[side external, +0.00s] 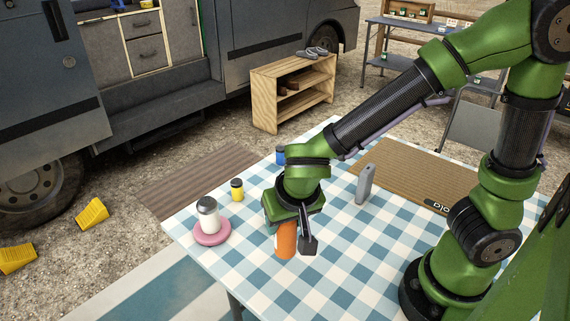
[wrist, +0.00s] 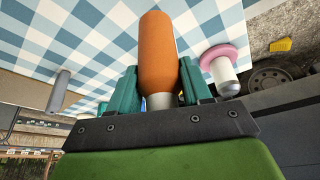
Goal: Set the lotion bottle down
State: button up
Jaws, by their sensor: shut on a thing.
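The lotion bottle, an orange bottle (side external: 286,242) with a silver-grey top (wrist: 161,101), is in my gripper (side external: 289,234). It hangs upright below the gripper, over the near part of the checked table. In the wrist view, my gripper (wrist: 162,82) has its teal fingers closed on both sides of the bottle's upper part. The orange body (wrist: 157,48) points away from the palm. I cannot tell whether its base touches the cloth.
A white container with a dark top (side external: 208,215) stands on a pink disc (side external: 211,238) to the left. A yellow jar (side external: 237,190), a blue item (side external: 280,155) and a grey upright object (side external: 365,184) stand farther back. A brown mat (side external: 418,176) lies at right. Cloth in front is clear.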

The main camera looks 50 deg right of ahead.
aim_at(286, 237)
jog(key=shift+f, duration=2.3)
jog(key=shift+f, duration=0.15)
jog(key=o, duration=1.1)
jog(key=shift+o, duration=0.2)
jog(key=v, duration=1.2)
jog(key=s+d+r+t+y, duration=0.1)
jog(key=d+r+y, duration=0.1)
jog(key=d, duration=0.4)
jog(key=s+d+r+n+t+y, duration=0.1)
jog(key=d+r+t+y, duration=0.1)
jog(key=d+r, duration=0.3)
jog(key=shift+d, duration=0.45)
